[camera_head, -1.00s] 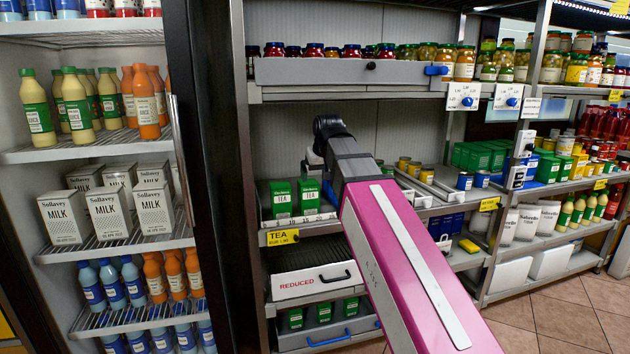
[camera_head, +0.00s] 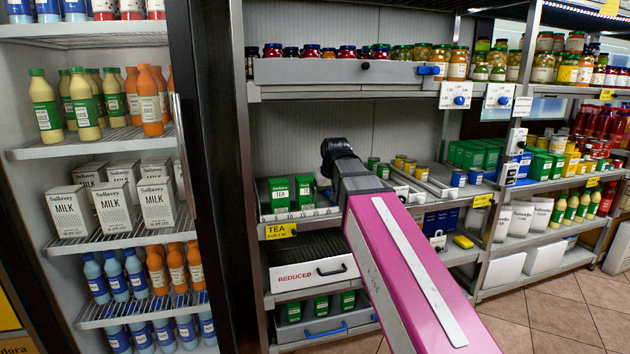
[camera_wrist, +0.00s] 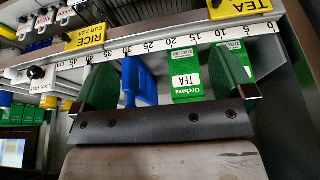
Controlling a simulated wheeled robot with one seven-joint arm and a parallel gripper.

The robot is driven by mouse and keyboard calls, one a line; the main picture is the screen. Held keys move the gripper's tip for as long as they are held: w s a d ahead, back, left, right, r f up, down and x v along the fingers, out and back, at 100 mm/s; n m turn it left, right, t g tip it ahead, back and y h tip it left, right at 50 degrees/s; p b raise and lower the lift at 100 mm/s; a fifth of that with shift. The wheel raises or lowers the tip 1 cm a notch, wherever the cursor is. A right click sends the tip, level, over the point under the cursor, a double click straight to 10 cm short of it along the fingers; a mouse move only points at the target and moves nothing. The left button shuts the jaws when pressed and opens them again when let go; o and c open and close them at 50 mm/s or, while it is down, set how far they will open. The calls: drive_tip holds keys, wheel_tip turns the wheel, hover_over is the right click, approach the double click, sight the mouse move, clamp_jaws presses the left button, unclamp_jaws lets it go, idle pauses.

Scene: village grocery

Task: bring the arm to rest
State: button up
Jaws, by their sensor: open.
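My arm (camera_head: 415,270) reaches forward from the lower right in the head view, its dark wrist end in front of the tea shelf. The fingers are hidden there. In the wrist view my gripper (camera_wrist: 165,80) is open, with green ridged pads on its two fingers set wide apart. A green tea box (camera_wrist: 187,75) and a blue piece (camera_wrist: 138,80) show between the pads. I cannot tell how far they are from the fingers, and nothing is visibly gripped.
The tea shelf bears a yellow TEA label (camera_head: 281,231) and a scale strip. Below it is a white REDUCED bin (camera_head: 313,272). A jar shelf (camera_head: 340,71) runs above the arm. A fridge with milk cartons (camera_head: 73,211) stands left. Tiled floor (camera_head: 570,325) shows lower right.

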drive_tip(key=s+d+f+m+g, duration=0.1)
drive_tip(key=s+d+f, duration=0.3)
drive_tip(key=f, duration=0.7)
drive_tip(key=s+d+f+g, duration=0.1)
drive_tip(key=s+d+f, duration=0.4)
drive_tip(key=f, duration=0.7)
drive_tip(key=s+d+f+m+g+h, duration=0.1)
drive_tip(key=s+d+f, duration=0.4)
drive_tip(key=f, duration=0.6)
drive_tip(key=shift+s+d+f+m+g, duration=0.15)
drive_tip(key=shift+d+f+m+g, duration=0.15)
drive_tip(key=shift+d+f+g, duration=0.15)
